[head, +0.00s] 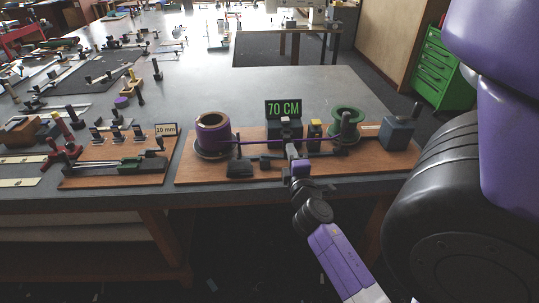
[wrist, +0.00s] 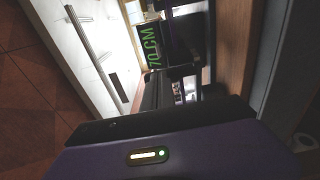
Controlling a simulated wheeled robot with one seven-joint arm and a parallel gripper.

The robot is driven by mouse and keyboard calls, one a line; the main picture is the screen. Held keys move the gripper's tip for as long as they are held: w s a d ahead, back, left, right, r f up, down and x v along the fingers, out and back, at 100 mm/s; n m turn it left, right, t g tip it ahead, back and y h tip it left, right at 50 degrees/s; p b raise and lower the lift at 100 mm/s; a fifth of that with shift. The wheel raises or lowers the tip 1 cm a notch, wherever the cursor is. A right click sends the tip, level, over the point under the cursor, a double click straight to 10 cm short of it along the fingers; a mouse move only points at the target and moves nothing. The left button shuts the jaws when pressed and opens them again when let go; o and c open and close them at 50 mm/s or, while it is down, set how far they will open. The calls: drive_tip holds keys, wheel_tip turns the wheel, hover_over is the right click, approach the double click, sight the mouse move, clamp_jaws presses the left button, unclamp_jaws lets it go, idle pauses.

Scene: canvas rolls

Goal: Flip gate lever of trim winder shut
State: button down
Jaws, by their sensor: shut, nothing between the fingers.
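The trim winder stands on a brown wooden board (head: 205,174) at the front of the grey table. It has a purple roll (head: 213,136) on the left, a green-flanged spool (head: 345,120) on the right and a purple strip running between them. A display reading 70 CM (head: 283,108) stands behind its middle and also shows sideways in the wrist view (wrist: 152,48). My gripper (head: 292,152) is shut and empty at the front middle of the winder, close to its dark parts. I cannot tell whether it touches them. I cannot pick out the gate lever clearly; my gripper may hide it.
Another board with a 10 mm sign (head: 166,129) lies to the left. The table behind the winder is mostly clear.

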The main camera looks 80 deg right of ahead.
drive_tip(key=shift+s+d, duration=0.15)
drive_tip(key=shift+d, duration=0.7)
drive_tip(key=shift+s+d, duration=0.15)
